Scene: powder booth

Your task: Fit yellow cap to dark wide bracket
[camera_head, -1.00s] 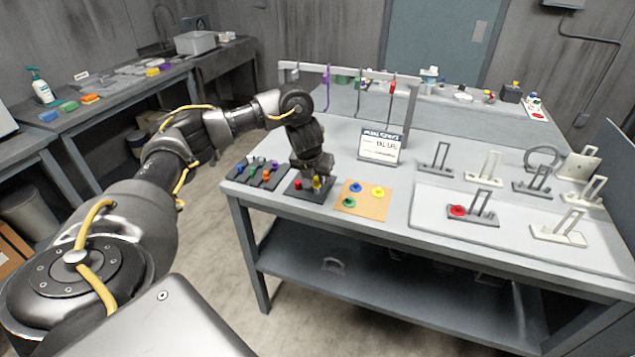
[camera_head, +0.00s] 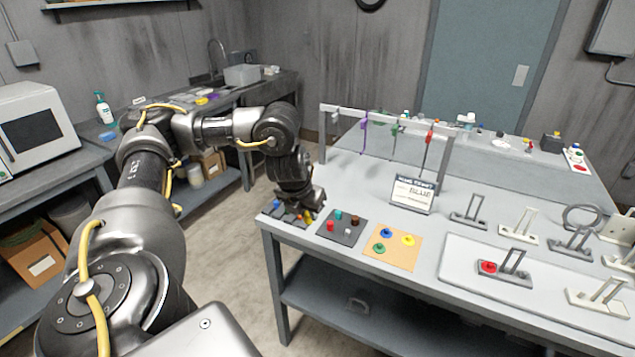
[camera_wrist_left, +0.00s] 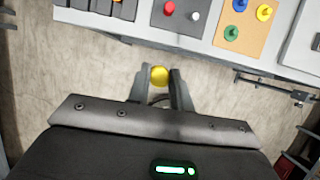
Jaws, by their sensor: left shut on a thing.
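My left gripper (camera_head: 306,212) is shut on a yellow cap (camera_wrist_left: 159,76), which sits between the fingertips in the left wrist view. In the head view the gripper is at the table's front left corner, in front of the dark slotted rack (camera_head: 271,206) and left of the dark square mat (camera_head: 336,240). The yellow cap shows only partly there. Dark brackets with upright frames stand on the right of the table, one at the back (camera_head: 468,219) and one farther right (camera_head: 570,249); I cannot tell which is the wide one. My right gripper is out of view.
The square mat holds several caps, including a red one (camera_head: 330,226). An orange board (camera_head: 393,259) bears blue, yellow and green knobs. A sign (camera_head: 412,194) and a hook rail (camera_head: 380,113) stand behind. A bracket with a red cap (camera_head: 488,267) and pale brackets (camera_head: 597,297) stand right.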

